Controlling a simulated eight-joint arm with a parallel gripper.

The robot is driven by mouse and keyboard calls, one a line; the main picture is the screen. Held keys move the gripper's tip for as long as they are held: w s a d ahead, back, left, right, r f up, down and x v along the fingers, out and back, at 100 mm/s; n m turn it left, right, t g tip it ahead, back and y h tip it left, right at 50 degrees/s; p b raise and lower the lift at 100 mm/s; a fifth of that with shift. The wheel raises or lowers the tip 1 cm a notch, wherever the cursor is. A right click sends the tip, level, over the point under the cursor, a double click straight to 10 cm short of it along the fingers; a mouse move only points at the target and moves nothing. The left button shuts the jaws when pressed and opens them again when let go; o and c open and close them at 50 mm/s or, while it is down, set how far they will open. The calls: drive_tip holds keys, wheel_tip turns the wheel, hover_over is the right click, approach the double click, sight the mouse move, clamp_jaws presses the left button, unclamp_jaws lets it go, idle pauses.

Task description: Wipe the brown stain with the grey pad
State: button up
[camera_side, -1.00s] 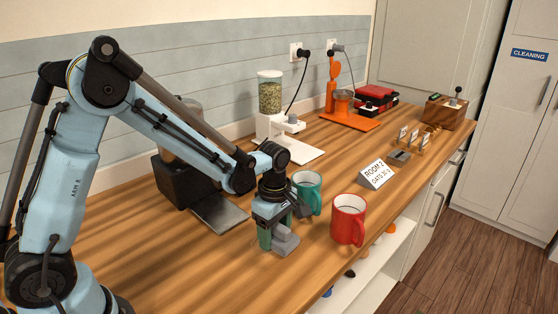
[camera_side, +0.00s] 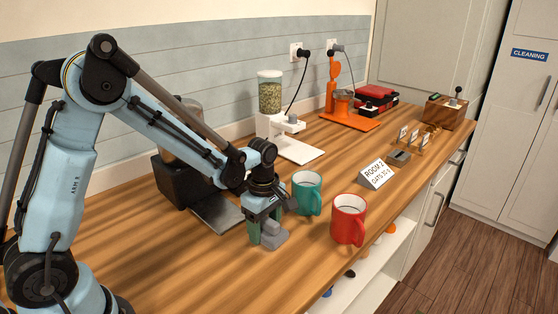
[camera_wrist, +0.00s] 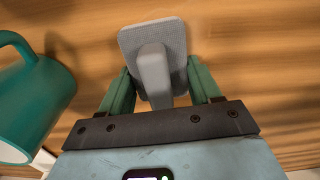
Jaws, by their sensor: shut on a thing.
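The grey pad (camera_side: 272,241) is at the wooden counter's surface, left of the red mug. It also shows in the wrist view (camera_wrist: 134,42), with its upright grey handle between my fingers. My gripper (camera_side: 264,228) has green fingers and is shut on that handle; it shows in the wrist view too (camera_wrist: 157,82). The pad looks down on or just above the wood; I cannot tell which. I cannot make out the brown stain for certain among the wood grain and shadow bands; it may be hidden by the pad or arm.
A green mug (camera_side: 308,193) stands close behind my gripper, and a red mug (camera_side: 348,219) stands to its right near the counter edge. A room card (camera_side: 376,175) and a white grain dispenser (camera_side: 270,122) stand farther back. The counter at front left is clear.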

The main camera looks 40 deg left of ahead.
sight(283, 249)
drive_tip(key=shift+a, duration=1.1)
drive_tip(key=d, duration=0.5)
drive_tip(key=shift+d+r, duration=0.1)
drive_tip(key=shift+d, duration=1.5)
wheel_tip(283, 249, up, 8)
